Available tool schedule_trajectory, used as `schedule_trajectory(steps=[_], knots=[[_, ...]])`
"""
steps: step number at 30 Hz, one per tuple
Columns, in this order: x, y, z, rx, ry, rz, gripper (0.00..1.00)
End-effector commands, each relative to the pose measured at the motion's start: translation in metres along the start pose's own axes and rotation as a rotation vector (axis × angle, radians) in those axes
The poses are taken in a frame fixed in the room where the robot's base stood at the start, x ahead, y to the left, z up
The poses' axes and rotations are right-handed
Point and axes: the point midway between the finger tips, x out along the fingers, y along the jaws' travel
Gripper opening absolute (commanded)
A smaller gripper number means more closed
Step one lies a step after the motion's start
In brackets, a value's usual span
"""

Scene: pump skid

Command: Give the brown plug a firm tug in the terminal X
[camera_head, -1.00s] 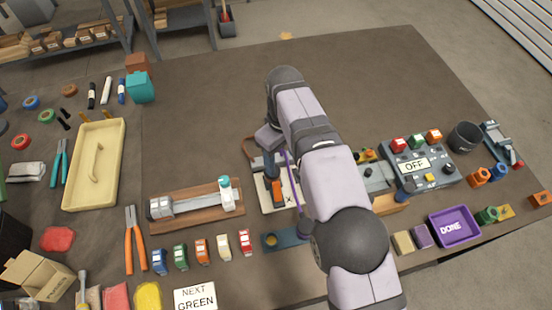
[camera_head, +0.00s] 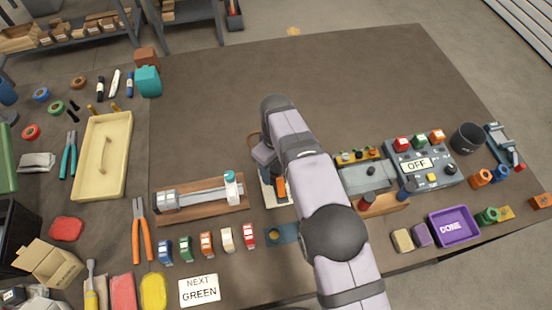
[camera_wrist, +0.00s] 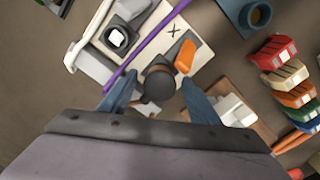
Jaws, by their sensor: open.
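The terminal X is a pale board (camera_wrist: 203,51) marked X, with an orange lever (camera_wrist: 185,57) on it. In the head view the board (camera_head: 268,194) is mostly hidden by my arm. A dark, brownish, round-topped piece (camera_wrist: 160,83) stands by the board's edge and looks like the brown plug; its colour is hard to tell. My gripper (camera_wrist: 160,101) is open, its two blue fingers on either side of this piece. I cannot tell whether they touch it. In the head view my gripper is hidden behind the arm.
A purple cable (camera_wrist: 147,45) crosses the board close to my left finger. A wooden-based fixture (camera_head: 200,201) stands left of the board, with several coloured blocks in front. A control box (camera_head: 421,163) reading OFF and a purple DONE tray (camera_head: 454,227) are at right.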

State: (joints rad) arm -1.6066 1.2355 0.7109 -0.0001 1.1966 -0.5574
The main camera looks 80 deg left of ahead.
Motion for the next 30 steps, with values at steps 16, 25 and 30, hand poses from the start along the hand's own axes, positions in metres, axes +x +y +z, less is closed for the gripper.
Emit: schedule_trajectory(steps=[16,25,30], knots=[[0.0086,0.0002,-0.0002,0.000,0.001,0.001,0.33],[0.0084,-0.0001,-0.0003,0.000,0.001,0.000,0.11],[0.0083,-0.0002,-0.0003,0.000,0.001,0.000,0.11]])
